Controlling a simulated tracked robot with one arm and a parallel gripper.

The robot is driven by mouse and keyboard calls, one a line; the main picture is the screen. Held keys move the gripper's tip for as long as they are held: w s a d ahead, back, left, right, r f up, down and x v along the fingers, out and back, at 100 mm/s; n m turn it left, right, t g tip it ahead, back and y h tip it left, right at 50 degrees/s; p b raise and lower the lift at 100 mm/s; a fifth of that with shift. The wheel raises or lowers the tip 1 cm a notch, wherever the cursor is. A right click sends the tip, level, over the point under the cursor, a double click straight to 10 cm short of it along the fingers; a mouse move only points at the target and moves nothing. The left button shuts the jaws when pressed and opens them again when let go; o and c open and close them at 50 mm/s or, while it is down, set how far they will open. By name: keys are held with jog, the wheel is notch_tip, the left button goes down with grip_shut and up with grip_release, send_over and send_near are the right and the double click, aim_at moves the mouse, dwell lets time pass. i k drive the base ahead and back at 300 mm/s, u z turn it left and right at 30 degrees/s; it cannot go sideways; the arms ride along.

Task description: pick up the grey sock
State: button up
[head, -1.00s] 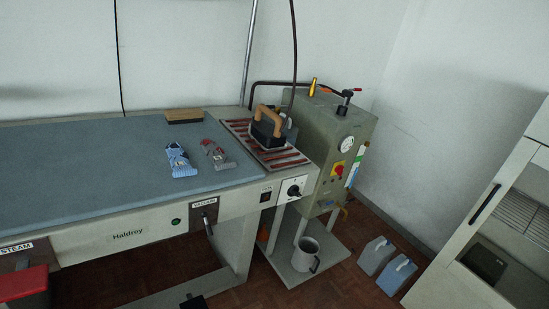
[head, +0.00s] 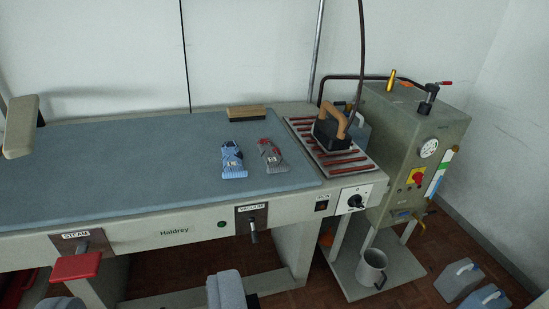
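A grey sock with red parts (head: 271,157) lies on the blue-grey padded table (head: 120,170), near its right end. A blue and white patterned sock (head: 233,160) lies just left of it, with a narrow gap between them. My gripper is not recognisable in the head view, and nothing touches either sock.
An iron (head: 332,132) stands on a red-striped rest right of the socks. A wood-topped brush (head: 249,113) lies behind them. A steam boiler (head: 420,130) stands at the right. A grey-blue object (head: 227,290) of unclear kind rises at the bottom edge.

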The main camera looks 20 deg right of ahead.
aim_at(271, 156)
jog(key=z, duration=0.1)
jog(key=i, duration=1)
jog(key=u, duration=0.1)
